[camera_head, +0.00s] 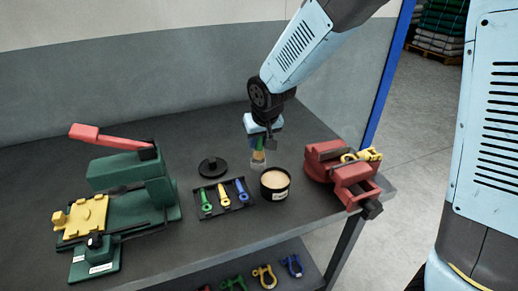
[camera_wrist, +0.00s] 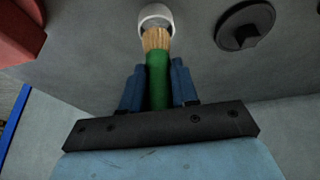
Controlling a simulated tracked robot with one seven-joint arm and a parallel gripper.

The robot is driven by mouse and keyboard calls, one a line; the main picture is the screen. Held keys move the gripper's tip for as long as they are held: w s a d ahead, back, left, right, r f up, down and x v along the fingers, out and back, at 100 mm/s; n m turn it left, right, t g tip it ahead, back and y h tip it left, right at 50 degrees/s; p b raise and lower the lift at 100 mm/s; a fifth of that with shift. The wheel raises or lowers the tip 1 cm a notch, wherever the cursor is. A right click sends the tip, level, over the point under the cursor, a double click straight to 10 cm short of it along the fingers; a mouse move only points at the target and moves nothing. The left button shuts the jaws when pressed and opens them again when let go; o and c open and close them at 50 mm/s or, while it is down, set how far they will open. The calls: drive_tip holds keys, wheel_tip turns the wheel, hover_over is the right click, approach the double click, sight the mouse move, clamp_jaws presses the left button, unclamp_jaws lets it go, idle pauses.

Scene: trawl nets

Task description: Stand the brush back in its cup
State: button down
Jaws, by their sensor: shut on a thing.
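My gripper (camera_head: 264,137) is shut on the brush, with its blue fingers on either side of the green handle (camera_wrist: 158,78). The brush (camera_head: 260,145) points bristles down in the head view. Its tan bristles (camera_wrist: 156,39) reach to a small pale cup (camera_wrist: 155,11) in the wrist view, overlapping its near rim. In the head view the pale cup (camera_head: 258,164) is small and mostly covered by the bristles. I cannot tell whether the bristle tips are inside the cup or just above it.
A black tin with tan contents (camera_head: 275,181) stands close in front. A red vise (camera_head: 340,172) is to the right. A black knobbed disc (camera_head: 213,167) and a tray of coloured tools (camera_head: 238,202) lie left. A green machine (camera_head: 130,185) stands farther left. The back bench is clear.

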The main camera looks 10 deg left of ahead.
sight(260, 146)
drive_tip(key=shift+w+a+f, duration=0.1)
drive_tip(key=shift+w+f, duration=0.1)
drive_tip(key=shift+f, duration=0.05)
wheel_tip(260, 146, down, 3)
drive_tip(key=shift+r, duration=0.1)
drive_tip(key=shift+s+f, duration=0.15)
drive_tip(key=shift+f, duration=0.2)
drive_tip(key=c, duration=0.9)
unclamp_jaws()
drive_tip(key=shift+o, duration=0.2)
drive_tip(key=shift+r, duration=0.15)
